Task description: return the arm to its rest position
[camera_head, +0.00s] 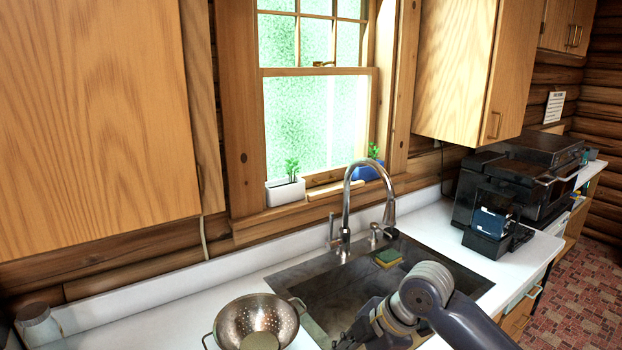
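My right arm reaches in from the lower right corner over the front part of the sink (325,285). Its dark gripper (345,341) is at the bottom edge of the view, just right of the metal colander (231,325). The fingers are small, dark and partly cut off, so whether they are open or shut is unclear. No held object can be made out. My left gripper is not in view.
The colander stands on the white counter (165,330) left of the sink. A curved faucet (346,205) rises behind the sink. A green and yellow sponge (388,258) lies at the basin. A black coffee machine (492,215) stands to the right. Wooden cabinets (465,65) hang above.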

